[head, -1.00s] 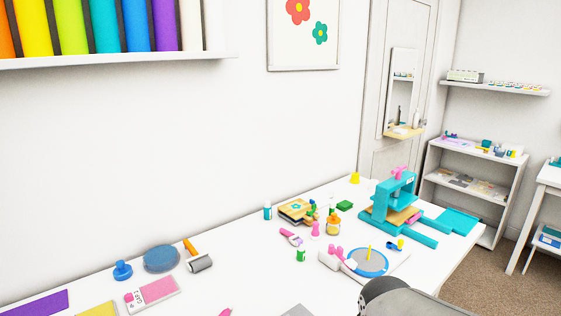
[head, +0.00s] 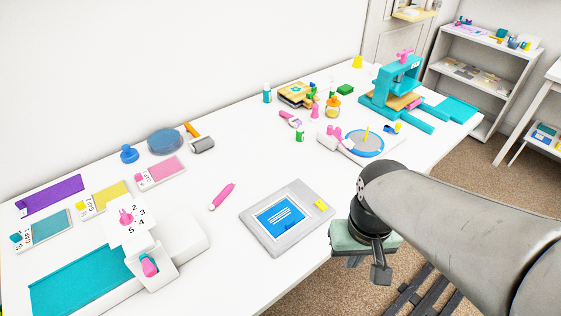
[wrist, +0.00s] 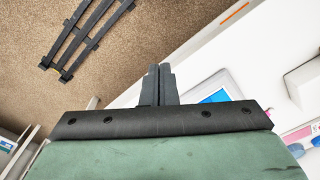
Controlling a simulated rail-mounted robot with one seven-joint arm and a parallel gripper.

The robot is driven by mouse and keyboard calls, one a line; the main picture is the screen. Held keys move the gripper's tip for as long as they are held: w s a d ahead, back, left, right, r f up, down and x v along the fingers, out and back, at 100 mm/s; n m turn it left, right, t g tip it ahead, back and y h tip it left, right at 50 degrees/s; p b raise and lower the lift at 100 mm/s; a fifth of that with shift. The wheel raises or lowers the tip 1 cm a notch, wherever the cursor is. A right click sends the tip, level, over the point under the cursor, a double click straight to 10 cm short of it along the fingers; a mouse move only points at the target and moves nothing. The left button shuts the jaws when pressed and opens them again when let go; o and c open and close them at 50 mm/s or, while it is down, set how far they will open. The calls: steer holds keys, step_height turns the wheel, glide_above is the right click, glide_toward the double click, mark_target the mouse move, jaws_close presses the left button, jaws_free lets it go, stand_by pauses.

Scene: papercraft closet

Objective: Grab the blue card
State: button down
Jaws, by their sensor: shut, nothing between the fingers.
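The blue card (head: 280,215) with white lines on it lies in a grey tray (head: 309,233) on the white table, near the front edge. In the wrist view, part of the blue card (wrist: 217,96) shows just right of my fingers, partly hidden by the gripper body. My gripper (wrist: 160,70) is shut and empty.
A pink pen (head: 222,196) lies left of the tray. A white machine (head: 150,245) with a numbered dial stands further left. A round blue turntable (head: 364,143) and a teal press (head: 393,90) stand at the back right. Bare table surrounds the tray.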

steer(key=c, duration=2.1)
jaws_free()
steer(key=shift+c, duration=0.2)
steer(key=o, duration=0.7)
steer(key=shift+c, duration=0.2)
step_height(320, 180, up, 4)
steer(key=n, duration=2.5)
glide_above(290, 222)
step_height(290, 222, down, 17)
steer(key=shift+b, duration=0.45)
